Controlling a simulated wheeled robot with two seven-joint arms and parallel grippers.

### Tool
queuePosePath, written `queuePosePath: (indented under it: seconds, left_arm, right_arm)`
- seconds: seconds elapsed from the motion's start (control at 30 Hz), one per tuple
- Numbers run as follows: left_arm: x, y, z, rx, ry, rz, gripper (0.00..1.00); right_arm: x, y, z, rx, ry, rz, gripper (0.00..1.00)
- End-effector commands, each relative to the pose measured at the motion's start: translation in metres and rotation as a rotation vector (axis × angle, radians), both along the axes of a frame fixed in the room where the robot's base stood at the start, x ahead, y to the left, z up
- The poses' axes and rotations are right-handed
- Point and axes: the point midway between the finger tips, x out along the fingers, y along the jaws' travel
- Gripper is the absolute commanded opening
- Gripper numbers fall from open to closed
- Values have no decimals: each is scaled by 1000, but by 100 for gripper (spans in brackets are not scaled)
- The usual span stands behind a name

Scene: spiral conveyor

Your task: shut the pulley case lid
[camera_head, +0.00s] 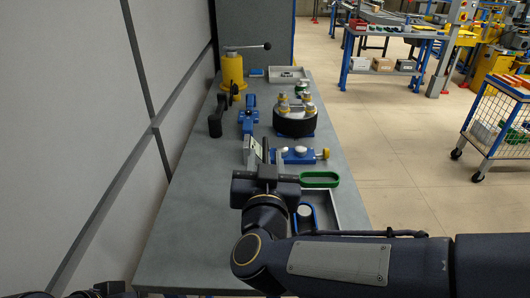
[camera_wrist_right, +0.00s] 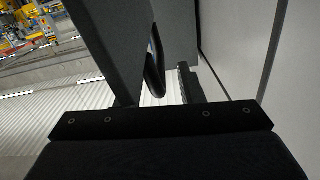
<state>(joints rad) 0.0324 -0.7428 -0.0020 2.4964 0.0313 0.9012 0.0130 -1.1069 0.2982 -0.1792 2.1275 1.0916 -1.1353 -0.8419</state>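My right gripper (camera_head: 268,164) is over the near part of the grey bench, pointing away from me. Its fingers stand apart, with a gap between them in the right wrist view (camera_wrist_right: 162,88). A pale upright panel (camera_head: 252,150) stands close to the left finger, perhaps the raised pulley case lid; I cannot tell whether they touch. A blue piece with a yellow end (camera_head: 300,155) lies just beyond the gripper. The pulley case itself is not clearly made out, and my wrist hides part of this area.
A green-rimmed tray (camera_head: 320,174) and a grey tray (camera_head: 349,212) lie right of the gripper. A round black fixture (camera_head: 295,123) stands farther back. A black bracket (camera_head: 216,118) and a yellow post with a lever (camera_head: 232,72) stand at left. The bench's left front (camera_head: 190,230) is clear.

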Motion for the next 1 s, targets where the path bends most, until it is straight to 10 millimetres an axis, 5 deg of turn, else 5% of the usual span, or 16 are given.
queuePosePath:
  seconds: [0.2,0.47,0.77,1.0]
  left_arm:
    - [0,0,1,0,0,0,25]
    - [0,0,1,0,0,0,25]
    - [0,0,1,0,0,0,25]
    - [0,0,1,0,0,0,25]
  right_arm:
    - [21,0,0,0,1,0,34]
    - [23,0,0,1,0,1,34]
    - [23,0,0,1,1,1,0]
    - [23,0,0,1,1,1,0]
